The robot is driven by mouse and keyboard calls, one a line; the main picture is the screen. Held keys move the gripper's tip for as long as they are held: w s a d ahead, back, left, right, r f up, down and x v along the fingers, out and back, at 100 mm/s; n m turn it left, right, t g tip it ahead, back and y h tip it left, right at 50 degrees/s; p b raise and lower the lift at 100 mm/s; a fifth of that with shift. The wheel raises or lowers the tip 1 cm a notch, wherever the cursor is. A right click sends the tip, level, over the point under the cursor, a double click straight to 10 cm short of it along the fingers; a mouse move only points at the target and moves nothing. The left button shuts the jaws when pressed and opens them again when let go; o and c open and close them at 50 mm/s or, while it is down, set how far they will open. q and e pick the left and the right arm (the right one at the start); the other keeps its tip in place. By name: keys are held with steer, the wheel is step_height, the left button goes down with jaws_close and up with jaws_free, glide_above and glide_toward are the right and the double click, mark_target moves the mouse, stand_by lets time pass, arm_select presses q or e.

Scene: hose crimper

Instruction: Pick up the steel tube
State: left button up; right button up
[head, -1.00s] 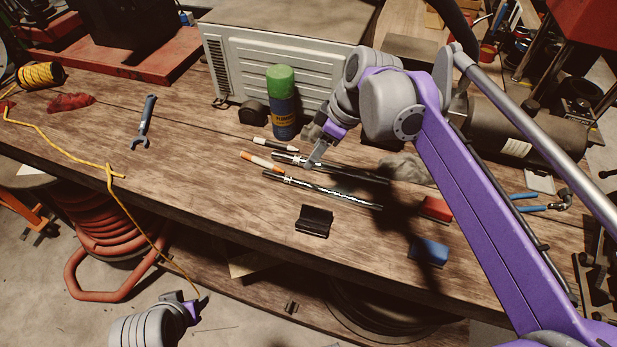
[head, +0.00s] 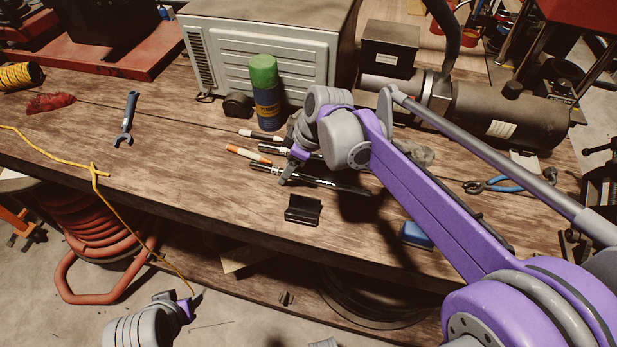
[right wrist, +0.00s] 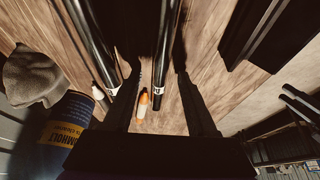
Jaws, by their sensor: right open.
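Two long, dark, shiny tubes with pale bands lie side by side on the bench; I cannot tell for certain which is the steel tube. The front tube (head: 335,185) shows in the right wrist view (right wrist: 167,55), between my fingers. The back tube (right wrist: 91,42) lies left of it there and is mostly hidden by my arm in the head view. My right gripper (head: 287,177) is open and low over the front tube's left end, its fingers on either side; contact cannot be told. My left gripper (head: 193,303) hangs off the bench front, its opening unclear.
An orange-and-white marker (head: 248,153) and a black-and-white one (head: 262,135) lie close beside the tubes. A blue can with green cap (head: 266,95) stands behind. A black bracket (head: 303,209) and blue block (head: 416,236) lie in front. The bench left of centre is mostly clear.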

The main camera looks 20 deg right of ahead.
jaws_close()
stand_by(1.4)
